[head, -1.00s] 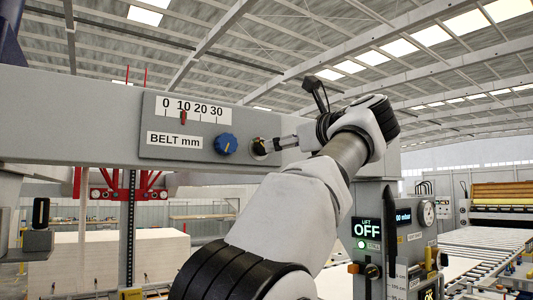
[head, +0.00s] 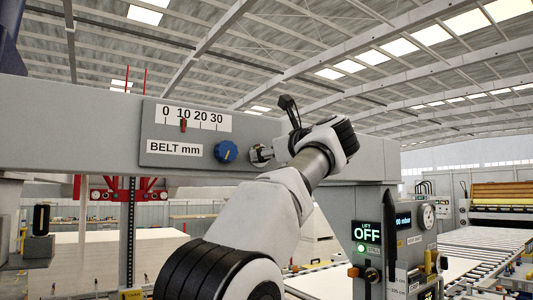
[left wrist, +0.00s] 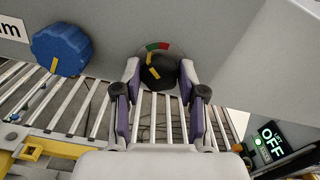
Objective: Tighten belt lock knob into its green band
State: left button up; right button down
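The belt lock knob (left wrist: 160,72) is black with a yellow pointer mark that tilts up and left. Behind its top, in the left wrist view, is a short coloured arc with a green band (left wrist: 152,47) on the left and a red part on the right. My left gripper (left wrist: 159,72) has one finger on each side of the knob, with what look like narrow gaps; firm contact cannot be seen. My right gripper is not in view.
The blue knob (head: 226,152) is just left of my left gripper, also in the left wrist view (left wrist: 61,50). The panel (head: 157,133) has a millimetre scale with a red pointer near 10. A lift display (head: 367,231) reads OFF at the lower right.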

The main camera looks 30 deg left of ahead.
pick_arm(q)
jog(key=shift+r+m+p, duration=0.1)
jog(key=shift+m+p, duration=0.3)
jog(key=shift+m, duration=0.8)
jog(key=o, duration=1.1)
jog(key=shift+o, duration=0.2)
jog(key=shift+w+a, duration=0.1)
jog(key=shift+a, duration=0.05)
jog(key=v, duration=1.2)
